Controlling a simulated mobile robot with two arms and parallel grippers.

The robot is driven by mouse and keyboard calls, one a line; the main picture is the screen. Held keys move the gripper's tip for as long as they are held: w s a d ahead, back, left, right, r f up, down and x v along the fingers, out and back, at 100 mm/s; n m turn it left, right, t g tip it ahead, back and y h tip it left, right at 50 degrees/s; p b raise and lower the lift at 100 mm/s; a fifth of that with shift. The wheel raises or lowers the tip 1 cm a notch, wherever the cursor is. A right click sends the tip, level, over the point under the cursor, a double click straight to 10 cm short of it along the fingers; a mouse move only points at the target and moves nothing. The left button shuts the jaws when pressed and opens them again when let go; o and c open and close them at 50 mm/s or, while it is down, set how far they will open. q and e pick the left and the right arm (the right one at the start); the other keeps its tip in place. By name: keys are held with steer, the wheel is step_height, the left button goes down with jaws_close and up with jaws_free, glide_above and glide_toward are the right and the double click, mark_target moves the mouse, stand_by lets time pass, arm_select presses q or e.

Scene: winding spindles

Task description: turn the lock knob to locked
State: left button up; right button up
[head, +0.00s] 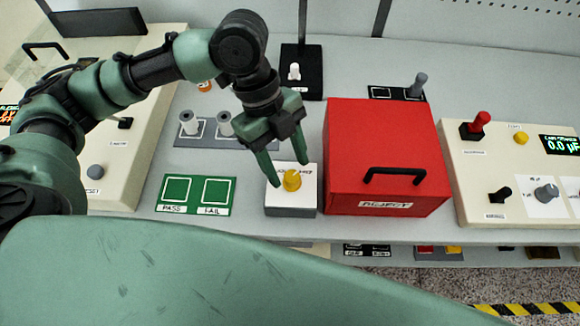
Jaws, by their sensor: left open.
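A yellow knob (292,180) sits on a small white-topped box (291,205) with grey sides, just left of the red reject box. It looks like the lock knob, but the label beside it is partly covered and too small to read. My left gripper (288,172) is open and points down over the box, one finger to each side of the knob. Whether the fingers touch the knob cannot be told. My right gripper is not in view.
The red reject box (384,150) with a black handle stands close on the right. Green PASS/FAIL pads (197,195) lie left. Behind my gripper is a grey tray (205,140) with white spools. A panel (520,170) with a red-capped lever stands far right.

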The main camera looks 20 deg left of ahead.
mark_target(292, 180)
arm_select(q)
steer(key=shift+x, duration=1.15)
steer(key=shift+w, duration=0.1)
steer(key=shift+c, duration=0.3)
